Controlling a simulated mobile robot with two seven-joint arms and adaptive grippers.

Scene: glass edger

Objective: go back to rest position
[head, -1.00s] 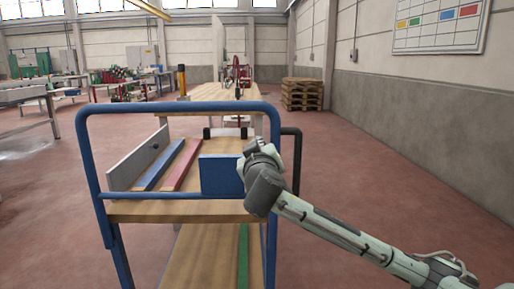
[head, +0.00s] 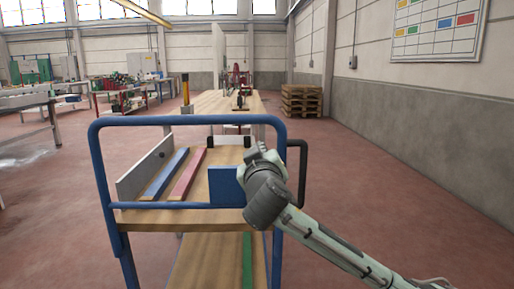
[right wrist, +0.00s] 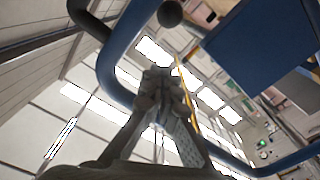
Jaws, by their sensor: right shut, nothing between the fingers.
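My right arm reaches in from the lower right in the head view, its grey wrist (head: 268,200) in front of the right side of the blue-framed cart (head: 112,185). My right gripper (right wrist: 160,78) shows in the right wrist view with its fingers together and nothing between them. It points up toward the windows, with a blue tube of the cart frame (right wrist: 108,62) close by. Whether the arm touches the cart cannot be told. My left gripper is not in view.
On the cart's top shelf are a grey panel (head: 145,165), a blue strip (head: 165,174), a red strip (head: 188,174) and a blue plate (head: 225,186). A wooden bench (head: 212,104) stands beyond. Pallets (head: 301,100) are stacked by the wall. Floor right of the cart is clear.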

